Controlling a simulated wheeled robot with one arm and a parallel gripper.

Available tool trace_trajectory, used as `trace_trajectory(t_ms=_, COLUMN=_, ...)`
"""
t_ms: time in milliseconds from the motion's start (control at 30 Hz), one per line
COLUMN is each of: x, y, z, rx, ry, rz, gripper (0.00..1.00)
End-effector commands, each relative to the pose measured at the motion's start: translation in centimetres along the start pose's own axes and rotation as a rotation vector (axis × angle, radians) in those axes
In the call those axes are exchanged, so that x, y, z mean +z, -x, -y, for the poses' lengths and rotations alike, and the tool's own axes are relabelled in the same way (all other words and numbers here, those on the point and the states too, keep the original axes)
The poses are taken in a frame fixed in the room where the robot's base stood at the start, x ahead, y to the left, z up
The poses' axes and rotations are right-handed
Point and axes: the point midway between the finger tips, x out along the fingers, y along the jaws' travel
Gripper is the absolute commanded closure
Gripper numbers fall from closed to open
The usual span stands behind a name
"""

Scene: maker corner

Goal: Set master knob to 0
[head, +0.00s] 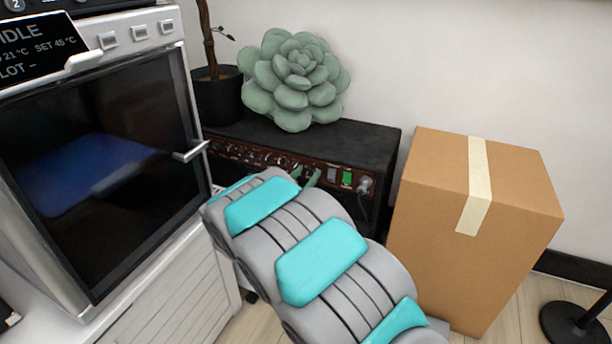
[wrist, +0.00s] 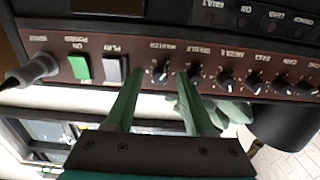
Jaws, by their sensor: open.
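The master knob (wrist: 160,73) is a small dark knob on the brown-red front panel of a black amplifier (head: 345,140). In the wrist view the panel is upside down, with the "MASTER" label above the knob. The knob's setting is too small to read. My gripper (wrist: 158,80) is open, with its two green fingers pointing at the panel. The knob shows in the gap between the fingertips; I cannot tell whether they touch it. In the head view my gripper (head: 305,174) is at the panel, largely behind my arm, and I cannot pick out the master knob.
A green power switch (wrist: 80,68) and a grey switch (wrist: 112,69) sit left of the knob in the wrist view; several knobs (wrist: 225,80) run right. A succulent (head: 295,78) rests on the amplifier. A cardboard box (head: 430,230) and an oven-like machine (head: 100,160) flank it.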

Motion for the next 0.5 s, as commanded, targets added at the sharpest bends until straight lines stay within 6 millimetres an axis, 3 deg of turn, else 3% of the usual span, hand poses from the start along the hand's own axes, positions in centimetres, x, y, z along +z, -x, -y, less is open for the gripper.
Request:
trace_trajectory(t_ms=200, x=0.0, y=0.0, z=0.02, rx=0.0, ry=0.0, rz=0.0, gripper=0.48)
trace_trajectory(t_ms=500, x=0.01, y=0.02, z=0.03, rx=0.0, ry=-0.001, rz=0.001, gripper=0.82)
